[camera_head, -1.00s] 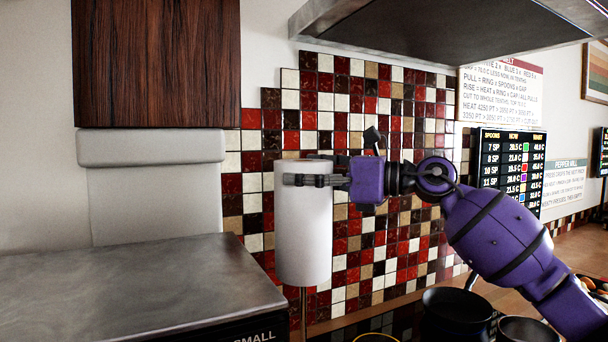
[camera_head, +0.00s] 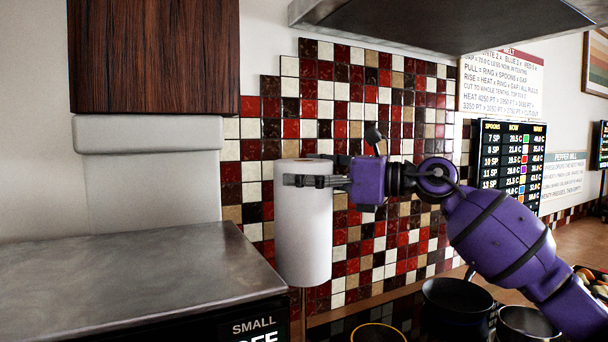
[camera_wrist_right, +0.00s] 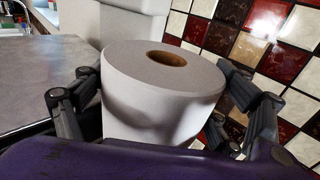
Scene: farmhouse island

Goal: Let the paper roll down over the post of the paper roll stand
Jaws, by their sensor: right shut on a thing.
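The white paper roll (camera_head: 303,240) hangs upright in the head view. My right gripper (camera_head: 318,181) is shut around it near its top end. In the right wrist view the roll (camera_wrist_right: 160,100) sits between the two fingers, with its brown core hole facing up; no post tip shows in the hole. A thin brown post (camera_head: 303,315) shows straight below the roll, in line with it. Whether the post's top is inside the roll cannot be seen. The stand's base is out of view. My left gripper is not in view.
A metal-topped appliance (camera_head: 130,280) stands close at the left. Dark pots (camera_head: 455,300) stand below my right arm. A range hood (camera_head: 440,25) hangs above, and a wooden cabinet (camera_head: 153,60) at upper left. The tiled wall (camera_head: 380,240) is behind the roll.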

